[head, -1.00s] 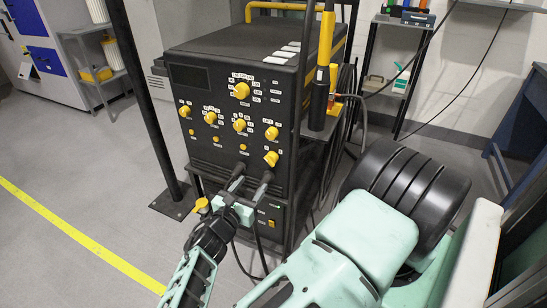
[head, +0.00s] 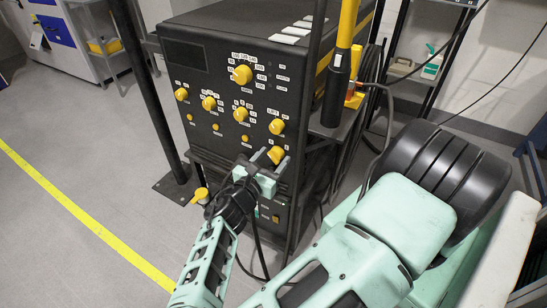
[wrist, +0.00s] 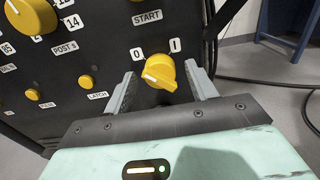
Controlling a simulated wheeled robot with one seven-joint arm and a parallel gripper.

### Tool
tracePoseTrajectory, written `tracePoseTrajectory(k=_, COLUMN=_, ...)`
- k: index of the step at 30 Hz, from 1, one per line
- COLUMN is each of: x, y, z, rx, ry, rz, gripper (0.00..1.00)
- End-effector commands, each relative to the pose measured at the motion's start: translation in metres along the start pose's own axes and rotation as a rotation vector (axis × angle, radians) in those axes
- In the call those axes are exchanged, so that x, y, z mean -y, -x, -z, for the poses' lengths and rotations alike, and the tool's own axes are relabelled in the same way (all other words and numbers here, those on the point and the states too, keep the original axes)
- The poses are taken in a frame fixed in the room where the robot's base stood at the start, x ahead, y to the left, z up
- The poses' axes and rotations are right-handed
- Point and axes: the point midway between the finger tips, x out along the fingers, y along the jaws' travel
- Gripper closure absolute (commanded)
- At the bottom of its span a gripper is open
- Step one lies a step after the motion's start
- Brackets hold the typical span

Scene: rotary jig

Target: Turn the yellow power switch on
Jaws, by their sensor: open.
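A yellow rotary knob (wrist: 160,70) marked 0 at upper left and 1 at upper right sits on the front of a black machine. In the head view it is the lowest knob at the panel's right (head: 276,154). Its own name label is not visible, so I cannot read that it is the power switch. Its raised grip lies slantwise, and I cannot tell surely which mark it points to. My gripper (wrist: 160,82) faces the panel, open, with one finger on each side of the knob. Small gaps show between fingers and knob.
More yellow knobs (head: 241,75) and small yellow buttons (head: 213,127) are on the same panel, above and left. A black post (head: 152,100) stands at the machine's left. A yellow-and-black upright tool (head: 340,70) is at its right. Floor at left is clear.

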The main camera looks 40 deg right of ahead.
Motion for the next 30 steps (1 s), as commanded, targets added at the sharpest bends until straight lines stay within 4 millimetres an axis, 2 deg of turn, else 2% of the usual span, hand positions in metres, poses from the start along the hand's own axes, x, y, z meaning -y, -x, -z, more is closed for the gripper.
tracePoseTrajectory(k=2, x=0.0000, y=0.0000, z=0.0000, rx=0.000, ry=0.000, rz=0.000, gripper=0.46)
tracePoseTrajectory(k=6, x=0.0001, y=-0.0001, z=0.0000, rx=0.000, ry=0.000, rz=0.000, gripper=0.85)
tracePoseTrajectory(k=7, x=0.0000, y=0.0000, z=0.0001, rx=0.000, ry=0.000, rz=0.000, gripper=0.88)
tracePoseTrajectory(k=20, x=0.0001, y=0.0001, z=-0.0002, rx=-0.001, ry=-0.071, rz=0.000, gripper=0.88)
tracePoseTrajectory(k=30, x=-0.0002, y=0.0006, z=0.0000, rx=-0.002, ry=-0.335, rz=0.000, gripper=0.88)
